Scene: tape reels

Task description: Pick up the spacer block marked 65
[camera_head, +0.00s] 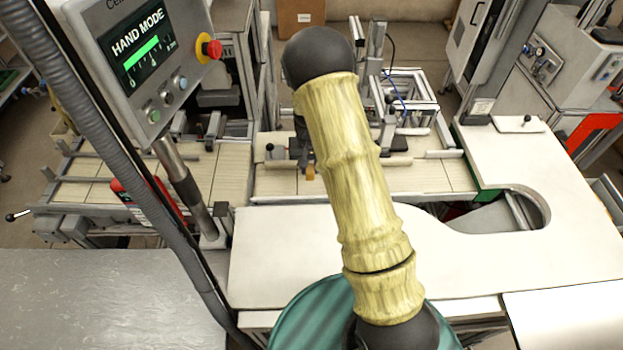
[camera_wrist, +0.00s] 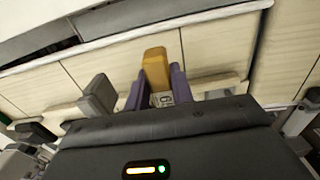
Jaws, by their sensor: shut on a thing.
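The spacer block (camera_wrist: 155,66) is an orange-yellow block with a pale face carrying a dark mark, of which a "6" seems to show; the rest of the mark is hidden. In the wrist view it sits between the two dark fingers of my gripper (camera_wrist: 159,90), which is shut on it. In the head view the block (camera_head: 310,173) is a small orange spot over the pale slatted conveyor, just below my gripper (camera_head: 306,160). My arm hides part of the gripper there. I cannot tell whether the block touches the surface.
The slatted conveyor (camera_head: 420,178) has rails and grey clamps around it. A control panel (camera_head: 140,60) reading "HAND MODE" stands at the left on a post. A white worktop (camera_head: 290,255) with a curved cutout lies in front and is mostly clear. A metal table (camera_head: 90,300) is at lower left.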

